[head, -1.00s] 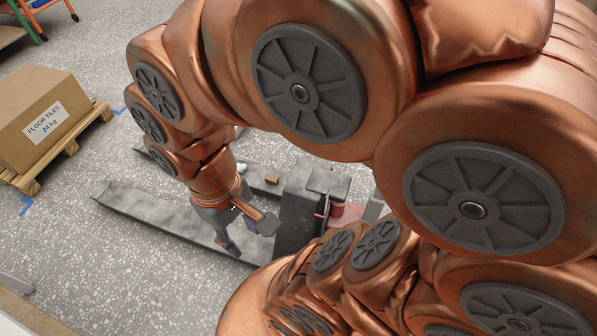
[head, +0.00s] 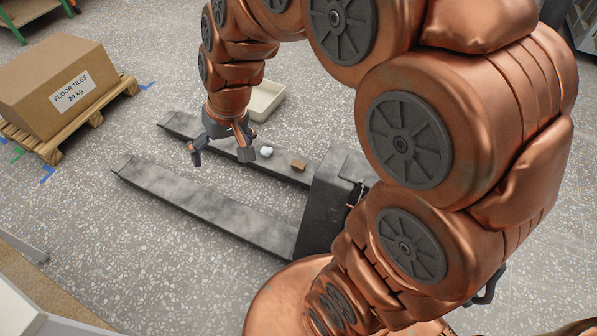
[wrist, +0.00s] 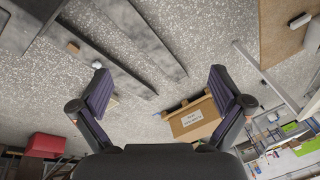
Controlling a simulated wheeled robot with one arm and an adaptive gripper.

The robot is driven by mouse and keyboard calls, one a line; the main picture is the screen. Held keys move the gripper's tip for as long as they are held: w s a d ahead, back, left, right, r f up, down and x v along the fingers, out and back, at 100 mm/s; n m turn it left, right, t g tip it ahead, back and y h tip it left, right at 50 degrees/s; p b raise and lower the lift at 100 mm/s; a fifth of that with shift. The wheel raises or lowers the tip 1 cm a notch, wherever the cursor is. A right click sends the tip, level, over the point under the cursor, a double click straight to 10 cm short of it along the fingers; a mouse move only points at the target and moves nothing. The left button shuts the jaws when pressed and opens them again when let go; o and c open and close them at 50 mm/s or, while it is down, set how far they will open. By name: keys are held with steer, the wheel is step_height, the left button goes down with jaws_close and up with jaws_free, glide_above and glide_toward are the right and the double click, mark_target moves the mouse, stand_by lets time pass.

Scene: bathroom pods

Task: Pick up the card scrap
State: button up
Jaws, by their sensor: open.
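The card scrap is probably the small brown piece (head: 298,165) lying on the far fork of a dark pallet truck, near its body. It also seems to show in the wrist view as a small brown piece (wrist: 73,47) at the upper left. My gripper (head: 221,155) is open and empty, pointing down above the forks, to the left of the brown piece and apart from it. In the wrist view, the fingers of my gripper (wrist: 158,88) are spread wide with nothing between them.
A white crumpled piece (head: 266,151) lies on the same fork, left of the brown one. A cream tray (head: 267,99) stands on the floor behind. The near fork (head: 205,205) is bare. A floor-tile box (head: 55,80) sits on a wooden pallet (head: 75,133) at left.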

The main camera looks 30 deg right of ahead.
steer(key=w+d+f+m+t+h+b, duration=0.1)
steer(key=w+d+f+m+t+b, duration=0.15)
steer(key=w+f+b, duration=0.85)
steer(key=w+d+f+m+t+b, duration=0.2)
steer(key=w+d+f+t+b, duration=0.15)
steer(key=w+f, duration=1.5)
steer(key=w+d+f+m+t+h+b, duration=0.1)
steer(key=w+d+f+h+b, duration=0.1)
steer(key=w+d+f+b, duration=0.35)
steer(key=w+d+f+m+t+h+b, duration=0.15)
steer(key=w+d+f, duration=0.25)
steer(key=w+f, duration=0.4)
steer(key=m+g+h+b, duration=0.45)
steer(key=h+b, duration=0.55)
steer(key=b, duration=0.3)
glide_toward(298, 164)
steer(key=f, duration=0.1)
steer(key=shift+m, duration=0.35)
steer(key=shift+r+b+x, duration=0.2)
steer(key=shift+b+x, duration=1.65)
steer(key=shift+x, duration=1.5)
steer(key=shift+w+d, duration=0.35)
steer(key=shift+d, duration=0.3)
steer(key=shift+c, duration=0.2)
